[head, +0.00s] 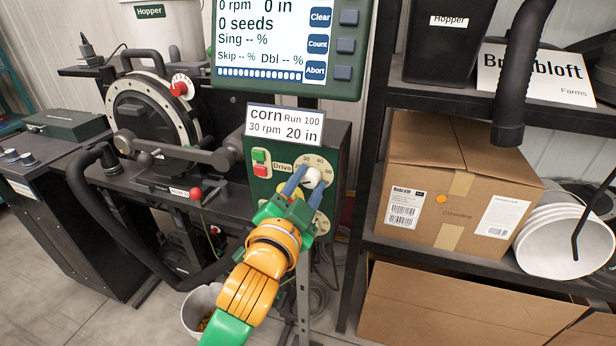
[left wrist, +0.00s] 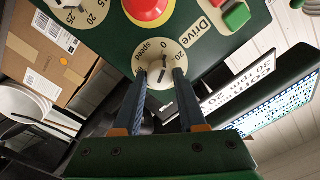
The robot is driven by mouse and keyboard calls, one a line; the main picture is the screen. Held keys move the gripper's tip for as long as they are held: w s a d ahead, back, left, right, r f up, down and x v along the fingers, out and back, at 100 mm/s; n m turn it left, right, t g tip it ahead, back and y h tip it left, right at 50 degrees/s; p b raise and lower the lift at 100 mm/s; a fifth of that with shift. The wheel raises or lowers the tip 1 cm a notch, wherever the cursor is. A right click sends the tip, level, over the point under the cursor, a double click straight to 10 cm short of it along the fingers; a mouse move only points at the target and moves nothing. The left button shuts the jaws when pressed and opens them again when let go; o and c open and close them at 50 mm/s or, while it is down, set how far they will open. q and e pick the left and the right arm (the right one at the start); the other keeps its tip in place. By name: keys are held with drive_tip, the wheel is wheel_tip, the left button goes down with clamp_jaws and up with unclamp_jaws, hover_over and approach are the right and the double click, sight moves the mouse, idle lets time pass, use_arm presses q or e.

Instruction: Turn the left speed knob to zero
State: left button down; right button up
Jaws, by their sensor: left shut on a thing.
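The speed knob (head: 313,178) is a small pale knob on a round cream dial at the upper right of the green control box (head: 262,201). In the left wrist view, the cream dial (left wrist: 152,50) carries the word "speed" and a 0 mark; dark pointer marks show on the knob, but I cannot read its exact setting. My left gripper (head: 306,180) is shut on this knob, its two blue fingers on either side. In the left wrist view the fingertips (left wrist: 160,72) straddle the knob. My right gripper is not in view.
A red stop button (left wrist: 148,8) and a second numbered dial (left wrist: 75,10) are close by. Green (head: 259,155) and red (head: 261,171) buttons sit to the left. A corn sign (head: 285,124) and monitor (head: 358,50) are above. A shelf with a cardboard box (head: 450,165) stands right.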

use_arm(q)
drive_tip(key=shift+n+p, duration=0.4)
drive_tip(key=shift+n, duration=0.7)
drive_tip(key=shift+c, duration=2.4)
unclamp_jaws()
drive_tip(key=v, duration=0.7)
drive_tip(key=shift+b, duration=0.35)
